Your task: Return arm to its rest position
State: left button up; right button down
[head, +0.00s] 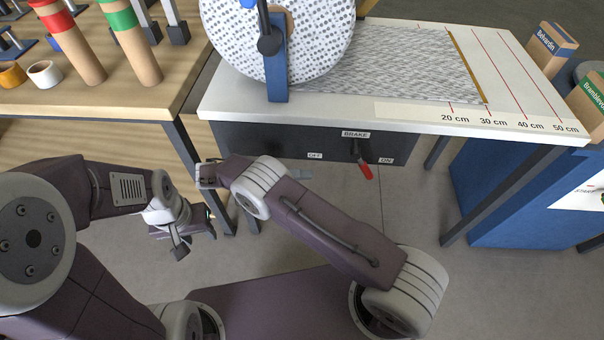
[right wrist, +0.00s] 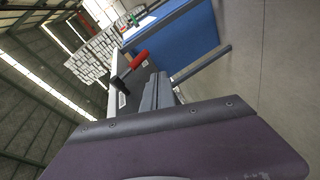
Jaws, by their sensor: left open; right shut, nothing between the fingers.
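My left gripper (head: 194,242) hangs open and empty above the floor at the left, below the table edge in the head view. My right arm comes in from the lower right and folds back to the left. My right gripper (head: 300,174) is mostly hidden behind that arm; only a grey tip shows, below the bench front. In the right wrist view the grey fingers (right wrist: 157,92) are shut, with nothing visible between them. The red-handled brake lever (head: 365,170) hangs between the OFF and ON labels. It also shows beyond the fingers in the right wrist view (right wrist: 139,60).
A white-topped bench (head: 300,120) carries a large dotted roll (head: 330,40) and a sheet over length marks. A wooden table (head: 130,95) with banded posts stands at left. A blue cabinet (head: 500,205) stands at right. Open floor lies below the bench.

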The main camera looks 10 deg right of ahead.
dwell(0.4)
jog(key=s+d+r+n+t+y, duration=0.1)
jog(key=s+d+n+y, duration=0.1)
jog(key=s+d+y, duration=0.35)
jog(key=s+d+n+t+y, duration=0.1)
jog(key=s+d+n+y, duration=0.15)
jog(key=s+y, duration=0.6)
notch_tip(320, 180, up, 26)
jog(key=w+y+p, duration=0.1)
jog(key=y+p, duration=0.1)
jog(key=p, duration=2.3)
jog(key=shift+p, duration=0.3)
jog(key=shift+d+f+m, duration=0.1)
jog(key=shift+f+m, duration=0.05)
jog(key=shift+m, duration=0.1)
